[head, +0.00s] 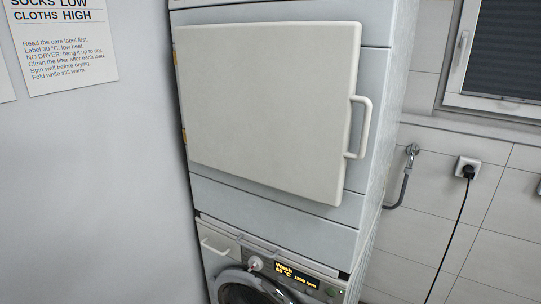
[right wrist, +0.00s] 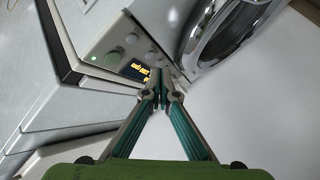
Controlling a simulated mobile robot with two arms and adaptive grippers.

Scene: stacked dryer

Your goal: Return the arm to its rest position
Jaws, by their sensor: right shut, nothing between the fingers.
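My right gripper (right wrist: 162,92) shows in the right wrist view with its two fingertips together and nothing between them. It points toward the washer's control panel (right wrist: 125,45), which has a lit display and knobs. I cannot tell the exact gap between the fingertips and the panel. Neither gripper shows in the head view. The upper dryer's white door (head: 265,105) looks closed or nearly closed, with a bar handle (head: 360,127) on its right side. The washer (head: 270,280) stands below it, its round door only partly in view.
A wall sign (head: 65,45) hangs at the upper left on a plain grey wall. A pipe (head: 404,180) and a plugged socket with a black cable (head: 468,167) are on the tiled wall at the right. A window (head: 500,55) is at the upper right.

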